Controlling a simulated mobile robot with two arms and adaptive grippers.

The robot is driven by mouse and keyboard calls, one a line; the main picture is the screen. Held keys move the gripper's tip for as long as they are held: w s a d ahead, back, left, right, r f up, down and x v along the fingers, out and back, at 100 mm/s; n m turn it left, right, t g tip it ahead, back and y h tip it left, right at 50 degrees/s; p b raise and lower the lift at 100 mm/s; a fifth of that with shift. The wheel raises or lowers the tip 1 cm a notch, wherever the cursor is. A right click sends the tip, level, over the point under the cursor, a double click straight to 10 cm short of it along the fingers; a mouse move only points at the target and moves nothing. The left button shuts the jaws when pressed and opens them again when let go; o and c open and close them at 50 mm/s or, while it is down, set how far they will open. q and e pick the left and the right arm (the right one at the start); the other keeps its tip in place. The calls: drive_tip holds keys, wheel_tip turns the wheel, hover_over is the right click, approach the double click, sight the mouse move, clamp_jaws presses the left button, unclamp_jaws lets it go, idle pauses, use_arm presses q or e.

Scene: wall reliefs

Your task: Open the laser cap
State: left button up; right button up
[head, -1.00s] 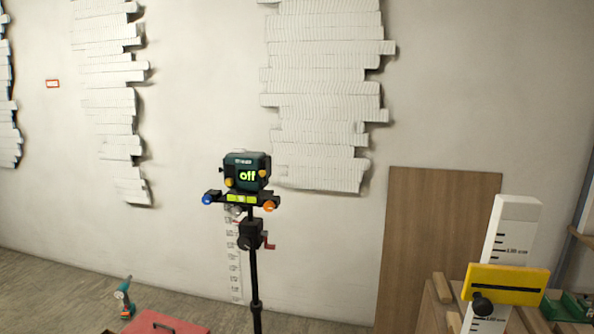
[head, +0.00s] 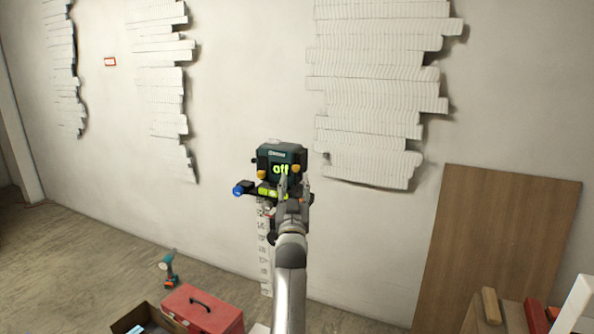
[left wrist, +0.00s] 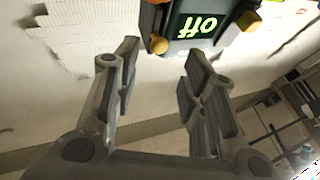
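The laser (head: 265,160) is a dark teal box on a tripod in front of the wall. Its screen reads "off" in green, and orange knobs sit at its sides. I cannot tell which part is the cap. My left gripper (head: 296,184) is raised in front of the laser's lower right and hides part of it and most of the tripod. In the left wrist view the laser (left wrist: 182,44) appears upside down at the top edge, partly cut off. There my left gripper (left wrist: 160,65) is open, with nothing between its fingers, apart from the laser. My right gripper is out of view.
A bar with a blue knob (head: 238,190) and a yellow-green level (head: 268,193) sits under the laser. A red toolbox (head: 205,308), a drill (head: 169,268) and a brown panel (head: 500,250) stand around.

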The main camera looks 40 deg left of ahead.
sight(296, 169)
use_arm(q)
drive_tip(key=shift+p+x, duration=0.45)
drive_tip(key=shift+x, duration=2.15)
drive_tip(key=shift+f, duration=0.15)
clamp_jaws()
